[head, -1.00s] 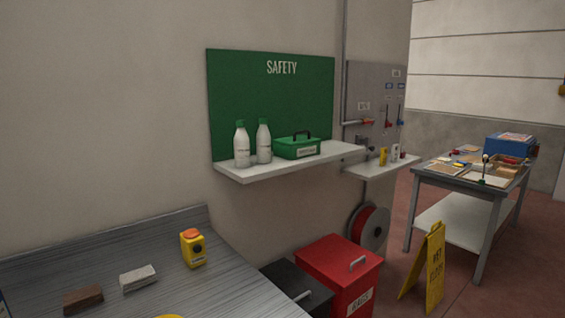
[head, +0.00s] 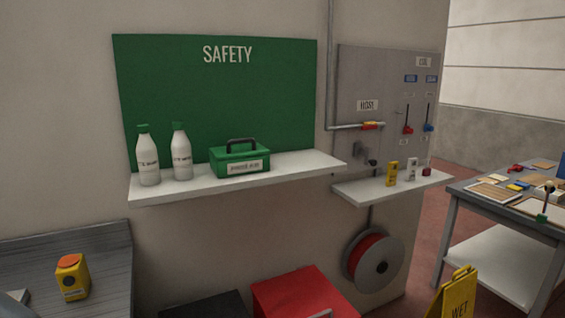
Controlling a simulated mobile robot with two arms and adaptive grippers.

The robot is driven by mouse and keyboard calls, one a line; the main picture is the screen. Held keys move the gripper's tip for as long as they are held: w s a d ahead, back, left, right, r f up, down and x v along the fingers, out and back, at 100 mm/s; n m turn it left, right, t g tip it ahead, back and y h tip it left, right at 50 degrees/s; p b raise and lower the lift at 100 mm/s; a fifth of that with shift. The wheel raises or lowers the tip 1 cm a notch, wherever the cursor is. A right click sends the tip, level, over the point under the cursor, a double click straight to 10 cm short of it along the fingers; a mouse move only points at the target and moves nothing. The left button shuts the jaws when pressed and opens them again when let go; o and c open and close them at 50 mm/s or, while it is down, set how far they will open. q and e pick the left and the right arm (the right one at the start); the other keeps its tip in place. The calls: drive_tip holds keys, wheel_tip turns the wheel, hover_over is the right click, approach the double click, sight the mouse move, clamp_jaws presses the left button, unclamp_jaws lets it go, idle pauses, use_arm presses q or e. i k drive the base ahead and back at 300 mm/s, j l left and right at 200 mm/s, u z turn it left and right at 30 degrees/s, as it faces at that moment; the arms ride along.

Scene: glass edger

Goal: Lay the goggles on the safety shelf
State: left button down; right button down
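The safety shelf (head: 300,169) is a white ledge under a green board (head: 225,95) marked SAFETY. Two white bottles with green caps, one (head: 148,160) at the left end and one (head: 181,155) beside it, stand on the shelf. A green first-aid style box (head: 240,160) with a dark handle sits right of them. The right part of the shelf is bare. No goggles show in the head view. Neither of my grippers is in view.
A grey bench (head: 105,255) at lower left holds a yellow box with an orange top (head: 72,277). A red bin (head: 298,292) and a dark bin (head: 208,306) stand below the shelf. A hose reel (head: 375,262), small shelf (head: 385,188), yellow wet-floor sign (head: 455,295) and table (head: 500,210) are at right.

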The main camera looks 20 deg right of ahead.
sight(312, 164)
drive_tip(key=i+l, duration=0.1)
drive_tip(key=l, duration=0.35)
drive_tip(key=i+l, duration=0.1)
drive_tip(key=l, duration=0.35)
drive_tip(key=i+l, duration=0.15)
drive_tip(key=l, duration=0.3)
drive_tip(key=i+l, duration=0.1)
drive_tip(key=l, duration=0.35)
drive_tip(key=i+l, duration=0.1)
drive_tip(key=l, duration=0.3)
drive_tip(key=i+l, duration=0.1)
drive_tip(key=l, duration=0.35)
